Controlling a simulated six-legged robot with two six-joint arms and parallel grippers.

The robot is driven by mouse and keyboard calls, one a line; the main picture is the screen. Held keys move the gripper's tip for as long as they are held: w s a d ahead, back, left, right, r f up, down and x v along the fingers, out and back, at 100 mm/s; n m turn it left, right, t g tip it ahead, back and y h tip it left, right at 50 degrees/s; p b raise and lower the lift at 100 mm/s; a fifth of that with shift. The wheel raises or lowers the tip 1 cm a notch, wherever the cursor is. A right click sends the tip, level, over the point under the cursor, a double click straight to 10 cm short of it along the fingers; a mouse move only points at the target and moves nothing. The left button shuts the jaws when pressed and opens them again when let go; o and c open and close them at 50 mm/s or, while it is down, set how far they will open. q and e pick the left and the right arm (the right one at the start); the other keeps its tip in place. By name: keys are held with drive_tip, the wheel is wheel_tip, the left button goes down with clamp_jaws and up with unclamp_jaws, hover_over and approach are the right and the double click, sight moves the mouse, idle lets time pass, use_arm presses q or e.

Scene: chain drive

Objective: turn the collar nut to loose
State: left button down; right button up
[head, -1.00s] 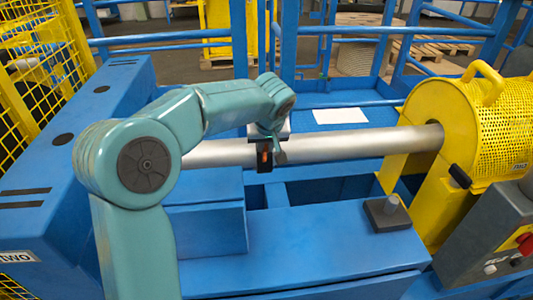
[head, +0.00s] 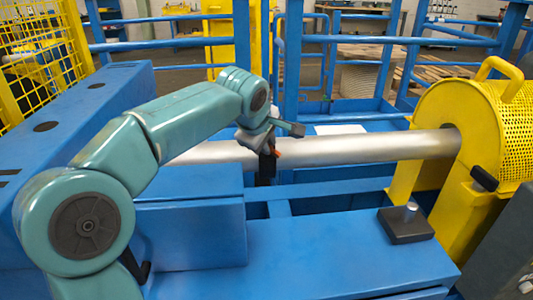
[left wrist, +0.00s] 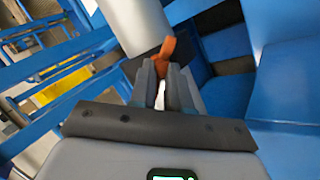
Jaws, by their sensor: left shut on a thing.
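A thick silver shaft (head: 350,148) runs across the head view. A dark collar (head: 266,168) with a small orange tab (head: 277,153) sits around it near the middle; this looks like the collar nut. In the left wrist view, the two grey fingers (left wrist: 163,78) are shut on the orange tab (left wrist: 164,52), with the dark collar (left wrist: 145,62) and shaft (left wrist: 137,25) just beyond. The gripper and arm hide part of the collar. My right gripper is not in view.
A yellow perforated guard (head: 490,120) with a handle covers the shaft's right end. A dark block with a grey post (head: 407,222) stands on the blue bench (head: 310,250). Blue rails and yellow mesh stand behind. A blue beam (head: 85,120) lies left.

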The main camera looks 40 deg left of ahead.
use_arm(q)
drive_tip(key=n+b, duration=0.2)
drive_tip(key=n+t+b, duration=0.1)
drive_tip(key=n+b, duration=0.3)
drive_tip(key=shift+s+f+t+y+b, duration=0.15)
drive_tip(key=shift+f+t+y+b, duration=0.1)
drive_tip(key=shift+t+y+b, duration=0.15)
drive_tip(key=shift+n, duration=0.3)
drive_tip(key=c, duration=1.1)
unclamp_jaws()
drive_tip(key=shift+r, duration=0.15)
drive_tip(key=p+v, duration=0.5)
drive_tip(key=v, duration=1.1)
drive_tip(key=shift+s, duration=0.15)
